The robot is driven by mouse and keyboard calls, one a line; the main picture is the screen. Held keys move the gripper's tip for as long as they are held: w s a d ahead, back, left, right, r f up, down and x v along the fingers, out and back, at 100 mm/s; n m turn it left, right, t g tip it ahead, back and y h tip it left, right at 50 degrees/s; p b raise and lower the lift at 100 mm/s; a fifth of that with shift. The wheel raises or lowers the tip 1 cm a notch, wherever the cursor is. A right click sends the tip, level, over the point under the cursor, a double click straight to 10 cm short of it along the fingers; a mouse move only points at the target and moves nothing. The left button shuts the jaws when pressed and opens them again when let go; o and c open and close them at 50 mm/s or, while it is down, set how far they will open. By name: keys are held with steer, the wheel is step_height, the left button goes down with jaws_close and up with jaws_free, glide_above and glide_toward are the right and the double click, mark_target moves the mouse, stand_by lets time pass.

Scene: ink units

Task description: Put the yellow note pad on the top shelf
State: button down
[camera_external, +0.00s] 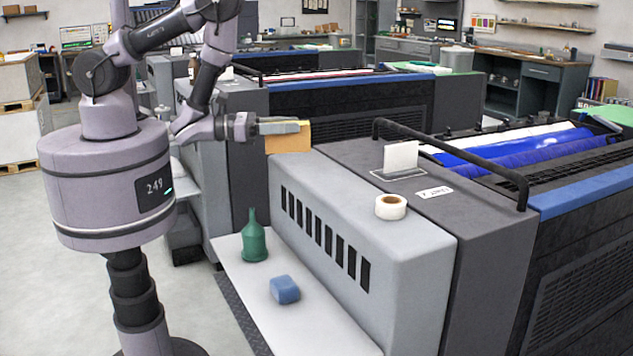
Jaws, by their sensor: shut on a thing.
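The yellow note pad (289,142) is held in the air by my gripper (295,127) near the upper middle of the external view. The gripper is shut on the pad, and its fingers cover part of the pad's upper side. The pad is near the far left end of the grey press unit's upper ledge; its exact height above the ledge I cannot tell. This flat upper ledge (335,197) sits above a white lower shelf (300,318). I cannot tell for certain which surface is the top shelf.
A white tape roll (391,207) stands on the upper ledge, towards its near end. A green bottle (254,238) and a blue block (285,290) are on the lower shelf. A black handrail (450,160) and a white card (401,157) rise behind the ledge. The ledge's middle is clear.

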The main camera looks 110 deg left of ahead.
steer(key=shift+s+d+f, duration=0.1)
steer(key=shift+s+d, duration=0.1)
steer(key=shift+s, duration=0.05)
steer(key=shift+w+f+b, duration=0.2)
steer(key=shift+w+b, duration=0.15)
steer(key=shift+b, duration=0.25)
steer(key=w+y+b, duration=0.1)
steer(key=b, duration=0.1)
steer(key=w+d+n+g+y+b, duration=0.1)
steer(key=b, duration=0.1)
steer(key=shift+n+b, duration=0.3)
steer(key=s+d+f+n+g+y+b, duration=0.1)
steer(key=s+d+n+g+y+b, duration=0.1)
steer(key=d+n+g+y+b, duration=0.6)
steer(key=d+f+m+t+h+b, duration=0.25)
steer(key=f+m+t+h, duration=0.2)
steer(key=f, duration=0.35)
steer(key=d+f+m+t+h+b, duration=0.2)
steer(key=f+m+t+h+b, duration=0.25)
steer(key=f, duration=0.25)
steer(key=w+m+h+p, duration=0.1)
steer(key=h, duration=0.1)
steer(key=w+d+r+m+t+h+p, duration=0.1)
steer(key=w+m+h+p, duration=0.1)
steer(key=h, duration=0.1)
steer(key=w+r+m+h+p, duration=0.1)
steer(key=m+h+p, duration=0.1)
steer(key=h, duration=0.1)
steer(key=shift+w+d, duration=0.4)
